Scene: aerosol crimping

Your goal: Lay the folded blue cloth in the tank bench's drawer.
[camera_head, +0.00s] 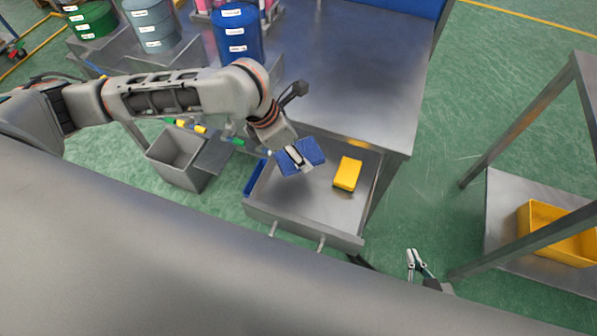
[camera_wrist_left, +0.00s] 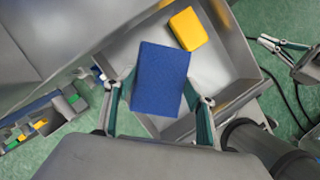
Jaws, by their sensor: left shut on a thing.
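The folded blue cloth (camera_head: 314,150) is in my left gripper (camera_head: 297,158). In the left wrist view the cloth (camera_wrist_left: 160,75) is a flat blue block between the two fingers of the left gripper (camera_wrist_left: 159,90), which are shut on its sides. The tank bench's drawer (camera_head: 275,197) is pulled out, and the cloth is over its back left part. I cannot tell whether the cloth touches the drawer floor. My right gripper (camera_head: 416,263) is open and empty, to the right of the drawer's front; it also shows in the left wrist view (camera_wrist_left: 283,44).
A yellow sponge-like block (camera_head: 348,173) lies in the drawer, right of the cloth. The bench top (camera_head: 350,80) is above and behind. A grey open bin (camera_head: 178,158) stands left of the drawer. A yellow tray (camera_head: 545,232) sits on a shelf at right.

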